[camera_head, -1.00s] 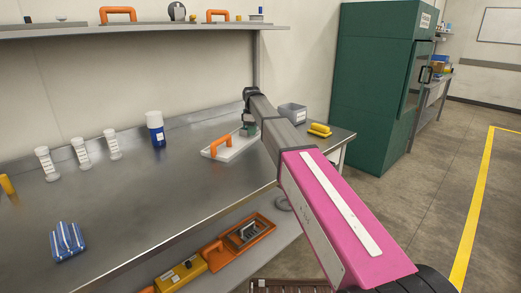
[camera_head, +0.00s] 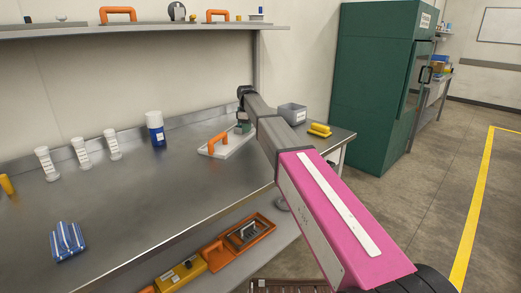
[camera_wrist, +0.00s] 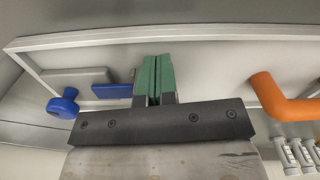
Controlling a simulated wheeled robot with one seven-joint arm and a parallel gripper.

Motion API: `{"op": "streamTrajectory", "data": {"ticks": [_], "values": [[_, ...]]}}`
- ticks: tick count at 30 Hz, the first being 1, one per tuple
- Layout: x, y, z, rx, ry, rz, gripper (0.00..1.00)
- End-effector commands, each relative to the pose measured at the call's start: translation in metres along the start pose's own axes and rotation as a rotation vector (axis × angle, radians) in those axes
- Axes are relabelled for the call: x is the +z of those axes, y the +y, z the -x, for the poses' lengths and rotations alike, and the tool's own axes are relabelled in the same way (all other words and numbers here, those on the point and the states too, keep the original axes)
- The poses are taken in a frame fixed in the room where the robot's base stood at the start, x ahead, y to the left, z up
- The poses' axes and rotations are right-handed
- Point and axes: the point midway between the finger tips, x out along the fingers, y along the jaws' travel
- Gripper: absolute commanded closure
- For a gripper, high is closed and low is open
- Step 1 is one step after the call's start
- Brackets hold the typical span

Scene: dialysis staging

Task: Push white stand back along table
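The white stand (camera_head: 236,147) lies on the steel table in the head view, left of my forearm, with an orange handle (camera_head: 218,143) on it. The wrist view shows its pale rim (camera_wrist: 225,33) running across the top. My gripper (camera_wrist: 155,80) has green fingers that lie together, with only a thin line between them and nothing visible gripped. The fingers are over the stand, near the rim; contact is hard to tell. In the head view my arm partly hides the stand's right side and the gripper.
A blue-and-white bottle (camera_head: 156,129) and several white containers (camera_head: 81,152) stand left of the stand. A grey bin (camera_head: 293,114) and yellow item (camera_head: 319,130) are to the right. A striped blue pack (camera_head: 67,241) lies at the front. The table's middle is clear.

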Motion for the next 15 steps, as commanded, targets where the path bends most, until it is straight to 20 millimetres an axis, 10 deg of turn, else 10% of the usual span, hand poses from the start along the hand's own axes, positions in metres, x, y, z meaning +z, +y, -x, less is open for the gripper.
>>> {"op": "streamTrajectory", "data": {"ticks": [15], "values": [[-0.02,0.012,0.0,0.0,0.0,0.001,1.0]]}}
